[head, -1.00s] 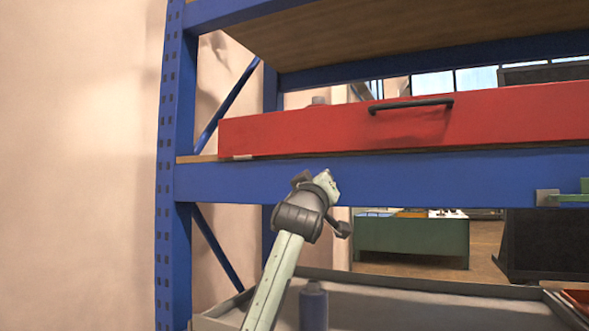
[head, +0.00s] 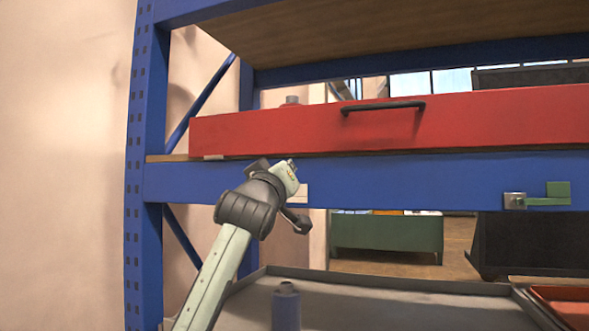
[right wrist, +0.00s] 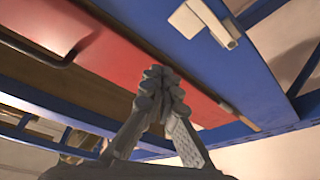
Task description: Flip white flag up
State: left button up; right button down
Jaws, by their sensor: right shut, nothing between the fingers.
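The white flag (head: 302,193) shows in the head view as a small pale piece on the front of the blue shelf beam, partly hidden behind my right arm's end. In the right wrist view the white flag (right wrist: 187,19) is a flat plate beside a pale bracket on the beam, at the upper right. My right gripper (right wrist: 160,76) is shut and empty, below and apart from the flag in that picture. In the head view my right arm rises from the lower left in front of the beam; its fingertips are not clear. My left gripper is not in view.
A red box (head: 270,130) with a black handle sits on the shelf above the beam. A green flag (head: 557,193) is on the beam at far right. Below are a grey tray (head: 400,281), a dark bottle (head: 286,308) and an orange bin (head: 570,300).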

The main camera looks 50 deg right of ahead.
jog(key=v, duration=0.4)
jog(key=shift+a+f, duration=0.15)
jog(key=shift+a, duration=0.35)
